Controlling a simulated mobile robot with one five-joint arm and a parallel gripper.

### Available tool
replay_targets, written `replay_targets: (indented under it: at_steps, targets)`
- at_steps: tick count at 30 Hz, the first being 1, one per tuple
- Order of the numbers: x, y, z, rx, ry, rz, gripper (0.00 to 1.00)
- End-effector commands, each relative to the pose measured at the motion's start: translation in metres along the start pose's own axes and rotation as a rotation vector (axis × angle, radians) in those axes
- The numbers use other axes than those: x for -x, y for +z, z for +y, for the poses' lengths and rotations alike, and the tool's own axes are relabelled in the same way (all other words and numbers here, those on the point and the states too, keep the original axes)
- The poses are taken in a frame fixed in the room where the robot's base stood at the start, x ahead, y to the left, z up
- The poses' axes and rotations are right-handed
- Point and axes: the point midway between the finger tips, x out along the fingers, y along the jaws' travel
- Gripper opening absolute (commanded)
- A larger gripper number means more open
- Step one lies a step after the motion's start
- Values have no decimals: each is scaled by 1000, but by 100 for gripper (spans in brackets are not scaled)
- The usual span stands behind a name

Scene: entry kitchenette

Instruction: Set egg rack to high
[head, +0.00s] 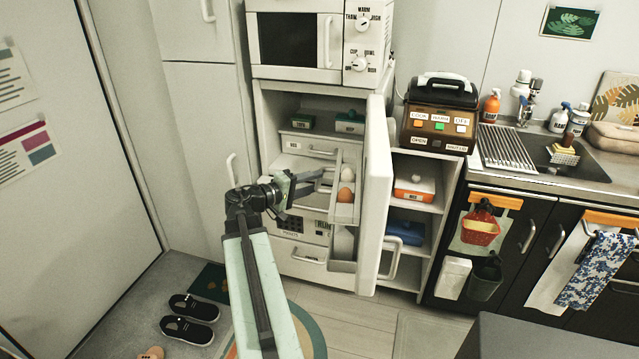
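The small fridge is open, with its white door (378,200) swung out to the right. On the inner side of the door is a pale egg rack (344,213). It holds a white egg (347,174) and a brown egg (345,195). A lower door bin (341,266) sits beneath it with a pale item inside. My gripper (326,181) reaches in from the left, with its fingers beside the rack's left side near the eggs. Whether the fingers touch the rack, and how far apart they are, I cannot tell.
Inside the fridge are green-lidded boxes (350,122) and drawers. A microwave (318,42) stands on top. Right of the door are open shelves (413,212), a brown appliance (438,125) and the sink counter (545,181). Shoes (190,320) lie on the floor at lower left.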

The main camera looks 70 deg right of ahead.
Motion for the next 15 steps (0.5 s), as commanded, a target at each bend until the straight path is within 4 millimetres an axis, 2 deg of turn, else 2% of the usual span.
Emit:
replay_targets:
  at_steps: [3, 6, 14, 15]
  targets:
    - [-18, 0, -1, 0, 0, -1, 38]
    - [-26, 0, -1, 0, 0, 0, 38]
    - [-27, 0, 0, 0, -1, 0, 38]
    - [-27, 0, 0, 0, -1, 0, 30]
